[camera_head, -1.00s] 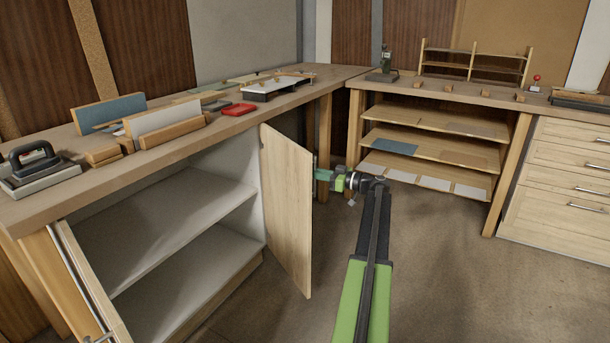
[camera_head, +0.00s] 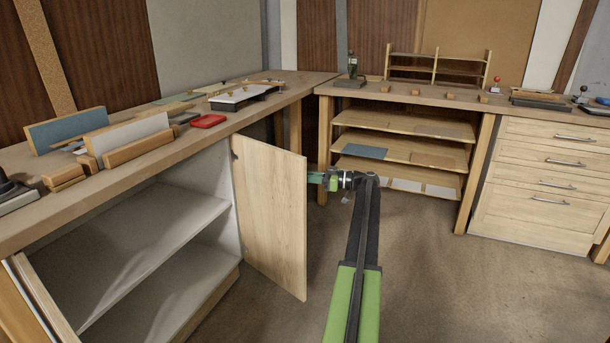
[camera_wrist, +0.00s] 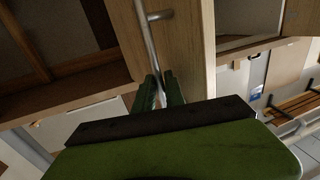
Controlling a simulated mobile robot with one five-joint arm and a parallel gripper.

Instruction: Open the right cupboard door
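The right cupboard door (camera_head: 270,215) is a pale wooden panel under the left bench. It stands swung well out from the cupboard, its inner face toward the head camera. My gripper (camera_head: 316,178) is at the door's free edge, on the outer side, with its fingertips partly hidden behind the panel. In the wrist view, the door's outer face (camera_wrist: 190,45) carries a metal bar handle (camera_wrist: 148,42). My gripper's dark green fingers (camera_wrist: 160,92) are close together around the lower part of this bar.
The open cupboard (camera_head: 150,250) shows empty white shelves. The left door (camera_head: 40,295) stands at the lower left. A workbench (camera_head: 235,120) with boards and a red tray is above. Open shelves (camera_head: 400,150) and drawers (camera_head: 545,190) stand behind; the floor on the right is clear.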

